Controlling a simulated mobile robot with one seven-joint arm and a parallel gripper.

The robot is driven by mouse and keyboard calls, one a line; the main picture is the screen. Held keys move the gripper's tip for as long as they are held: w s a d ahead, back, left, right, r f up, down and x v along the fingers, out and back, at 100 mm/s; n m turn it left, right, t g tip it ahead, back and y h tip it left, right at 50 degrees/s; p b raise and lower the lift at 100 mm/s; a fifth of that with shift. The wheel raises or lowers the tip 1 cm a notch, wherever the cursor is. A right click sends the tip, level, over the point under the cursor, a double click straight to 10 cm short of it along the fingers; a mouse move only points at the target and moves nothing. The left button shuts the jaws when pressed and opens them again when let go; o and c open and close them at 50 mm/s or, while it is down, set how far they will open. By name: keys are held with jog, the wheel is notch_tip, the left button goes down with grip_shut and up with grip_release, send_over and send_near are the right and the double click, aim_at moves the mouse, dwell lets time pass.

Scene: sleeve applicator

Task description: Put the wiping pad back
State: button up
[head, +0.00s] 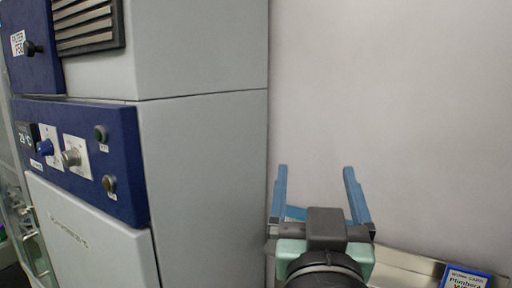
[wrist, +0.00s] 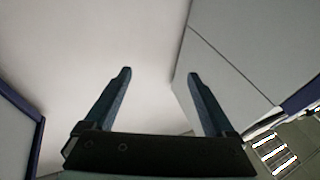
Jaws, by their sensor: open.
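No wiping pad shows in either view. My gripper (head: 316,173) is at the lower middle of the head view, raised in front of a bare pale wall and just right of the tall grey cabinet. Its two blue fingers point up and stand apart, with nothing between them. In the wrist view the same open gripper (wrist: 158,74) has its fingers against the pale wall, also empty.
The grey cabinet (head: 205,160) with a blue control panel (head: 85,158) of knobs and buttons fills the left. A box with a blue-and-white label (head: 466,279) is at the bottom right. The wall (head: 400,100) is clear above my gripper.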

jog(key=s+a+r+n+t+y, duration=0.1)
jog(key=s+a+r+t, duration=0.2)
jog(key=r, duration=0.4)
jog(key=s+a+r+t+y, duration=0.2)
jog(key=s+a+r+t, duration=0.1)
jog(key=s+a+r, duration=0.2)
notch_tip(320, 180, up, 3)
jog(key=s, duration=0.2)
jog(key=shift+s+n+t+y, duration=0.3)
jog(key=shift+n, duration=0.1)
jog(key=shift+a+f, duration=0.1)
notch_tip(320, 180, down, 3)
jog(key=b, duration=0.2)
jog(key=shift+w+b, duration=0.1)
jog(key=shift+b, duration=0.2)
